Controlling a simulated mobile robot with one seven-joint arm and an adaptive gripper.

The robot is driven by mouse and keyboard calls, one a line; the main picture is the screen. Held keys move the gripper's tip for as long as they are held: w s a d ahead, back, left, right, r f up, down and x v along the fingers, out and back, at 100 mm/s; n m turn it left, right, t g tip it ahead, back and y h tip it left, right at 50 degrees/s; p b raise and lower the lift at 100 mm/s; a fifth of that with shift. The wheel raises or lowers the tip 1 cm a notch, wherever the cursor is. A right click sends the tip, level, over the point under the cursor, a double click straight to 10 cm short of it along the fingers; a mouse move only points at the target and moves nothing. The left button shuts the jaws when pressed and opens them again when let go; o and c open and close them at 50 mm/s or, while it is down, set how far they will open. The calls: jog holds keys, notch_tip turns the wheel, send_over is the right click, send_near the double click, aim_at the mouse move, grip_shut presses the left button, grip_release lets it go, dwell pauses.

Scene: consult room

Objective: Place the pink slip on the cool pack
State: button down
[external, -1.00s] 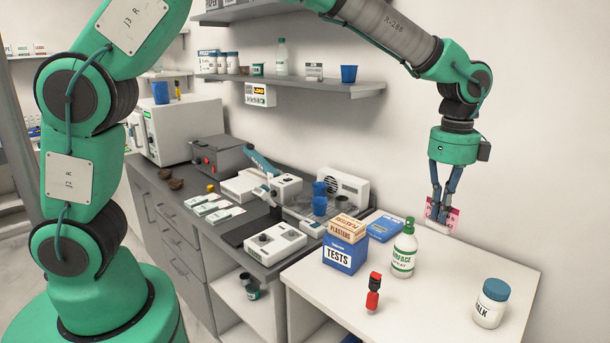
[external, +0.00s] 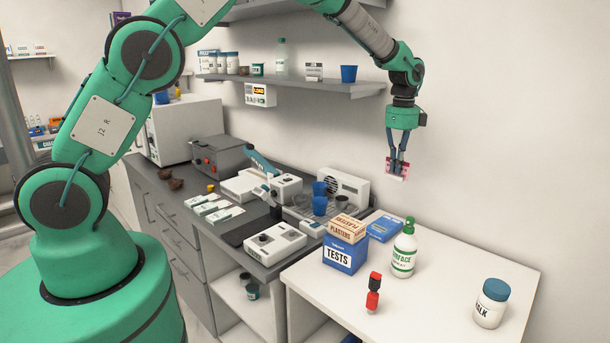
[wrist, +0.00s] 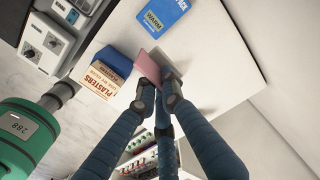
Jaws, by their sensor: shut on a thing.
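The pink slip (external: 404,168) is between the fingertips of my gripper (external: 397,160), held in the air near the wall, above and behind the white table in the external view. In the wrist view the pink slip (wrist: 148,68) stands out beyond the fingertips (wrist: 158,92), with a pale grey piece beside it. A flat blue pack (external: 384,228) lies on the table below, partly behind the boxes. In the wrist view this blue pack (wrist: 163,16) is at the top edge and its label reads "WARM". I cannot make out a pack labelled cool.
A plasters box (external: 348,228) sits on a blue tests box (external: 345,256), left of the blue pack. A green-and-white spray bottle (external: 404,252) stands close in front of it. A red-and-black item (external: 373,293) and a blue-lidded jar (external: 491,303) stand nearer. The table's right back is clear.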

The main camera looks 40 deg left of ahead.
jog(key=p, duration=0.1)
send_over(379, 228)
notch_tip(379, 228, down, 11)
jog(key=shift+f, duration=0.2)
jog(key=shift+f+p, duration=0.45)
jog(key=shift+f, duration=2.4)
jog(key=shift+f+p, duration=0.3)
jog(key=shift+f, duration=1.75)
jog(key=shift+f, duration=0.1)
